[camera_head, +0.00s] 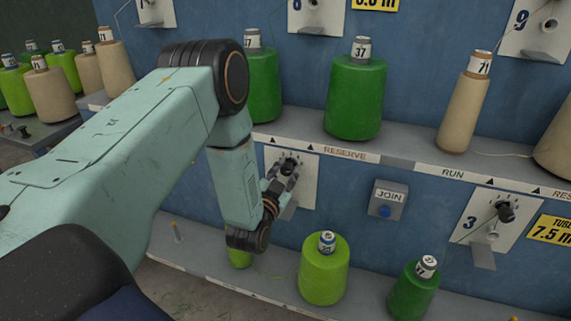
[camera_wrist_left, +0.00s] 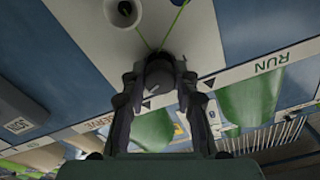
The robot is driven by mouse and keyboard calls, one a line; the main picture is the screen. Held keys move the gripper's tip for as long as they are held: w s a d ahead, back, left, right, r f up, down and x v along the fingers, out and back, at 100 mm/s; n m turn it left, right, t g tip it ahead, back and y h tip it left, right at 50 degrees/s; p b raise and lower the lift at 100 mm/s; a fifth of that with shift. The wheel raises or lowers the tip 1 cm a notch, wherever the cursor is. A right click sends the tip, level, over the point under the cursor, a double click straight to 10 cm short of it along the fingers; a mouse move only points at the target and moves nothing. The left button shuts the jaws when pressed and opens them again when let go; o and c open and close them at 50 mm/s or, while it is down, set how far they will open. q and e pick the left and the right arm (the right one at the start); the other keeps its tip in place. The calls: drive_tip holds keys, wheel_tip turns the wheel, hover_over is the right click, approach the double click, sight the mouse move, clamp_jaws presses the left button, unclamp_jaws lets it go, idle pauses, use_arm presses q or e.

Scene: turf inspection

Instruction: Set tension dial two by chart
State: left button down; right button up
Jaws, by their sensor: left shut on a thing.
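A dark tension dial (camera_head: 289,164) sits on a pale plate (camera_head: 306,190) on the blue panel. The plate's number is hidden behind my gripper. The plate to its right is marked 3 and has its own dark dial (camera_head: 505,211). My left gripper (camera_head: 281,177) reaches the dial from below and is shut on it. In the left wrist view the dial's knob (camera_wrist_left: 159,73) shows between the two fingers (camera_wrist_left: 155,86). A green thread (camera_wrist_left: 178,22) runs near the knob. The knob's exact setting is too small to read. My right gripper is not in view.
A grey shelf (camera_head: 405,168) with green and tan yarn cones runs above the plate. Green cones (camera_head: 324,270) stand below. A JOIN box (camera_head: 388,199) with a blue button is to the right.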

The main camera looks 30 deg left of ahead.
use_arm(q)
drive_tip(key=shift+m+p, duration=0.75)
drive_tip(key=shift+m, duration=0.25)
drive_tip(key=shift+f, duration=0.1)
drive_tip(key=c, duration=1)
unclamp_jaws()
drive_tip(key=v, duration=1.2)
